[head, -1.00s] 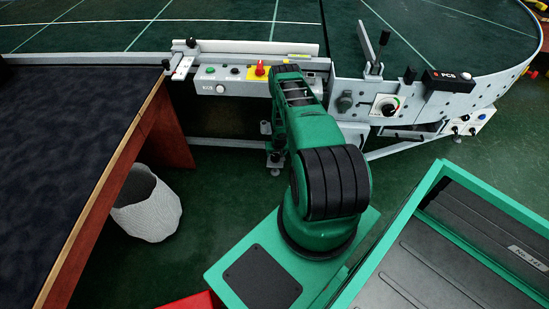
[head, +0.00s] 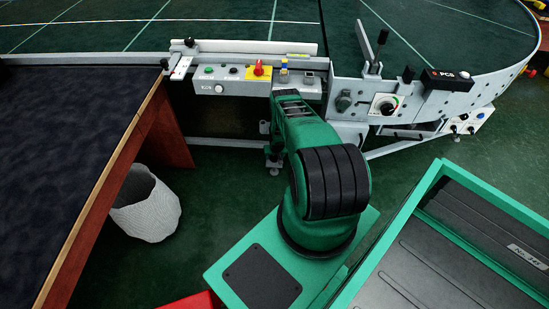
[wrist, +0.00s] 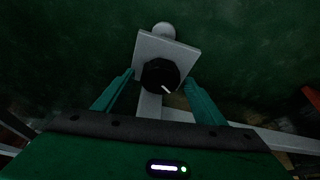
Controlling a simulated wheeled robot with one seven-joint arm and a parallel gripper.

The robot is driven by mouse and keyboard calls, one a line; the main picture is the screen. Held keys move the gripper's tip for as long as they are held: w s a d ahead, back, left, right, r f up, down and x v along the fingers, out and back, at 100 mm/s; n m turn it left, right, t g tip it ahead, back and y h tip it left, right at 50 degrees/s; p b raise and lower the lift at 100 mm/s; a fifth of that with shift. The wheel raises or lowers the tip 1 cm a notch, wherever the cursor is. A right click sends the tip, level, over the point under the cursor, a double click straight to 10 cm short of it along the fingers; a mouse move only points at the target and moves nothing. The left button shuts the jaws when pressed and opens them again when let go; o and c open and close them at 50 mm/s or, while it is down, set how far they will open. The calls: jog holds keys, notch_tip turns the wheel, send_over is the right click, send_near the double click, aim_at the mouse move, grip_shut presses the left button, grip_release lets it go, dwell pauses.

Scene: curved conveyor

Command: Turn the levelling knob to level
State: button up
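The levelling knob (wrist: 160,75) is round and black in the wrist view, with a short white mark pointing to its lower right. It sits on a pale grey plate (wrist: 178,48). My gripper (wrist: 159,77) is open, with one teal finger on each side of the knob. In the head view, my arm hides the knob, and the gripper's fingers cannot be made out.
A grey control panel (head: 222,83) with a red switch (head: 258,68) is on the conveyor frame above. A dial plate (head: 385,104) is to the right. A white basket (head: 147,208) stands by the dark table (head: 70,130) at left. A green-rimmed cart (head: 440,180) is at right.

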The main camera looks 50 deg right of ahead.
jog(key=c, duration=1)
jog(key=m, duration=0.2)
jog(key=m+g+h, duration=0.1)
jog(key=m, duration=0.2)
jog(key=shift+w+a+m+g, duration=0.15)
jog(key=shift+w+m+g, duration=0.1)
jog(key=shift+m+g, duration=0.05)
jog(key=shift+w+m+g+h, duration=0.15)
jog(key=shift+m+g+h, duration=0.2)
jog(key=shift+m, duration=0.75)
jog(key=shift+w, duration=0.1)
jog(key=o, duration=1.1)
jog(key=shift+c, duration=0.2)
